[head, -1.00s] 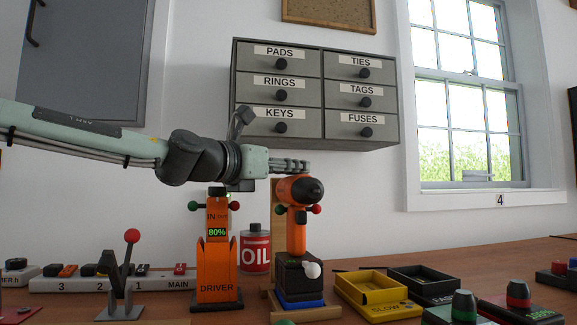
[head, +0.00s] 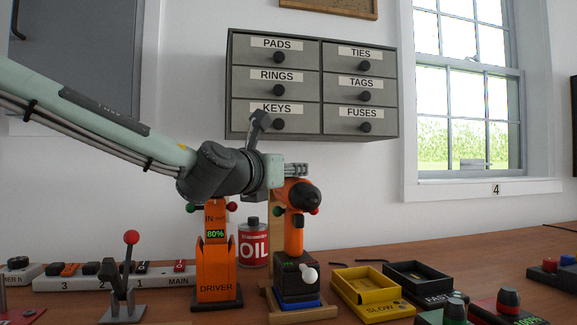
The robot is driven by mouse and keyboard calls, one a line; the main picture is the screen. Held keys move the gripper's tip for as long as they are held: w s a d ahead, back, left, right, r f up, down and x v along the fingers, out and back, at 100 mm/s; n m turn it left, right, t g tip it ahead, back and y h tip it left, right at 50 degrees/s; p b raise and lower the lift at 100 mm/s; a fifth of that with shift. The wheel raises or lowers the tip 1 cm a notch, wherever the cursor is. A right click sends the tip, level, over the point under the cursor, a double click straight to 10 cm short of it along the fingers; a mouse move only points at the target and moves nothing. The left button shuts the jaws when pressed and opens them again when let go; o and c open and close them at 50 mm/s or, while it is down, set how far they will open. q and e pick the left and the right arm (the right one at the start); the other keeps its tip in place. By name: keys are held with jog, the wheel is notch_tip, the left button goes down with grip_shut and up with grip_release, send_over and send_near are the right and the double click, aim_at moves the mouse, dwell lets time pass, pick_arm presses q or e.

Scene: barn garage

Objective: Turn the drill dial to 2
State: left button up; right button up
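The orange and black drill (head: 294,220) stands upright on a wooden stand (head: 305,313), with its black chuck end facing toward me. My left gripper (head: 296,170) is at the top of the drill, level with the upper edge of its head. Its fingers look close together, but whether they close on a dial or touch the drill cannot be told. The dial and its numbers are hidden or too small to read. A white knob (head: 309,275) shows at the drill's base. My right gripper is not in view.
An orange DRIVER holder (head: 216,262) showing 80% stands left of the drill, with a red OIL can (head: 254,245) behind. Yellow SLOW tray (head: 370,291) and black FAST tray (head: 418,277) lie to the right. A grey drawer cabinet (head: 312,84) hangs above.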

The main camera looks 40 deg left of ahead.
pick_arm(q)
jog(key=o, duration=1.2)
jog(key=s, duration=0.3)
jog(key=s+d, duration=0.1)
jog(key=s, duration=0.3)
jog(key=shift+s+d, duration=0.2)
jog(key=shift+s, duration=0.05)
